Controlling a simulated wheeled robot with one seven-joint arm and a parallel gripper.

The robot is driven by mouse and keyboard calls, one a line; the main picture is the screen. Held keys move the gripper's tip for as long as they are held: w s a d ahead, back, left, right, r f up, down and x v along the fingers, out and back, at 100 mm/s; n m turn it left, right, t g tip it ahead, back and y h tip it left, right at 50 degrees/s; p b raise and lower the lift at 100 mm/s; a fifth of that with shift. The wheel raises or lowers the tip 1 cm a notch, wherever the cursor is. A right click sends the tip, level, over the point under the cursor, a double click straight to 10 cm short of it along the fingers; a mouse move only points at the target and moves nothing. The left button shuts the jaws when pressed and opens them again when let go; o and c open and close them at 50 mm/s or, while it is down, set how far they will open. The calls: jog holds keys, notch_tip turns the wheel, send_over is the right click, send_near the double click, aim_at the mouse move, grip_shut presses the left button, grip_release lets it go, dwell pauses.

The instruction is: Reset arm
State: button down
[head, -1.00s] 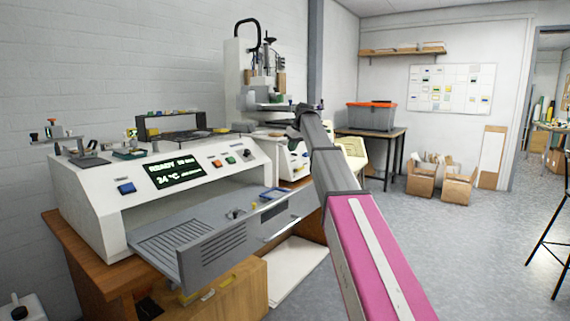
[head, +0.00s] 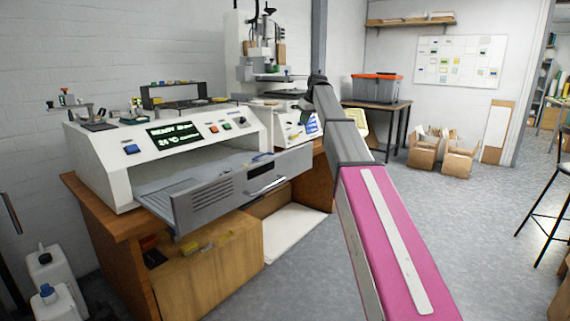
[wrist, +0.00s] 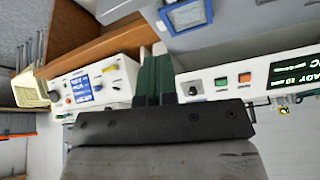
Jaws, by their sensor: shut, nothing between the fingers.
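My arm, with a pink link, reaches from the lower right up to the middle in the head view. Its dark far end (head: 316,84) is in front of the machines, and the fingertips cannot be made out there. In the wrist view my gripper (wrist: 154,62) shows two dark green fingers pressed together, with nothing between them. Behind them are two white control panels and a grey surface with a blue-rimmed tray (wrist: 187,15). The fingers appear apart from these.
The white machine (head: 185,150) on a wooden bench has its grey drawer (head: 240,187) pulled out. A crate (head: 376,89) stands on a table behind. Cardboard boxes (head: 458,163) stand on the floor. White jugs (head: 55,285) are at lower left. Floor on the right is mostly clear.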

jog(key=s+d+f+m+g+h, duration=0.1)
jog(key=s+d+f, duration=0.1)
jog(key=s+f, duration=0.6)
jog(key=s+d+f+m, duration=0.1)
jog(key=s+f+m, duration=0.15)
jog(key=f, duration=0.95)
jog(key=s+d+f+g+h, duration=0.1)
jog(key=s+d+f, duration=0.1)
jog(key=s+f, duration=0.65)
jog(key=s+d+f+m, duration=0.2)
jog(key=s+f, duration=0.8)
jog(key=s, duration=0.2)
jog(key=s+d+f+m+g+h, duration=0.1)
jog(key=s+d+f+m, duration=0.1)
jog(key=s+f, duration=0.9)
jog(key=shift+s+d+g, duration=0.3)
jog(key=shift+s+d, duration=0.2)
jog(key=shift+s, duration=0.6)
jog(key=shift+f, duration=0.1)
